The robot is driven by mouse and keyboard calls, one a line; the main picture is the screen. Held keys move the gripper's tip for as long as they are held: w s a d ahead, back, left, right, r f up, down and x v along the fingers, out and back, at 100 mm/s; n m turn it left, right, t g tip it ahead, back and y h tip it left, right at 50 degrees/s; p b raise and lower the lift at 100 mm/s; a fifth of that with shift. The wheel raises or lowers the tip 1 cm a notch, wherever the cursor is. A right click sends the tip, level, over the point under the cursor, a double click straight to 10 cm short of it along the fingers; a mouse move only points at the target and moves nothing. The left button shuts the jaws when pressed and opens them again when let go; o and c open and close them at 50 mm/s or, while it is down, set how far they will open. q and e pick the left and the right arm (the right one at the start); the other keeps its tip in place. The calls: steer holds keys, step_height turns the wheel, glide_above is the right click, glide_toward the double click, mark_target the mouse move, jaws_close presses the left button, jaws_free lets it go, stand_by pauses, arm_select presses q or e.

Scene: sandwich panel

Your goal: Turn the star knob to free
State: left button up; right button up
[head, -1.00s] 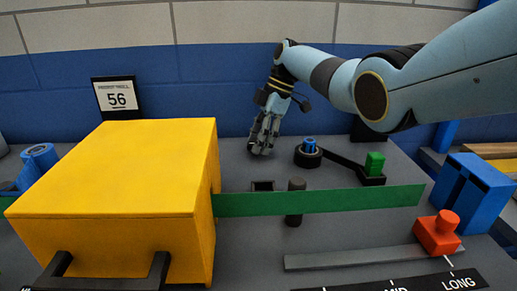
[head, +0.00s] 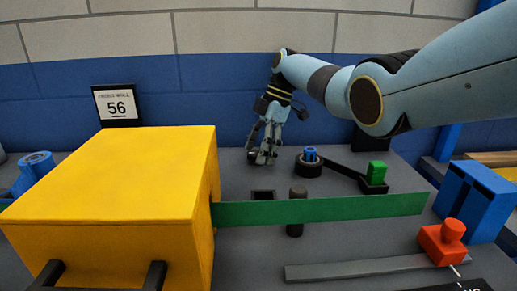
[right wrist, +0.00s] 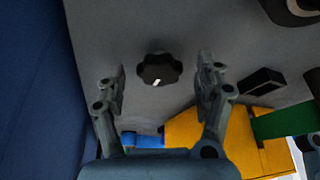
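The star knob (right wrist: 159,68) is black and lobed, with a short white mark on its lower edge, and sits on the grey panel in the right wrist view. My right gripper (right wrist: 161,82) is open, its two fingers on either side of the knob with visible gaps. Nothing is between the fingers except the knob, and I cannot tell how far above it they are. In the head view my right gripper (head: 263,159) points down near the back of the panel and largely hides the knob. My left gripper is not in view.
A yellow box (head: 115,180) stands to the left, with a green strip (head: 330,208) running out of it. A black post (head: 297,194), a black roller with a blue hub (head: 310,155) and a green block (head: 377,172) are to the gripper's right. The blue wall (head: 180,100) is behind.

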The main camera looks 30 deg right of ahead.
steer(key=shift+r, duration=0.1)
steer(key=v, duration=1.1)
steer(key=shift+d+r, duration=0.15)
steer(key=shift+r, duration=0.25)
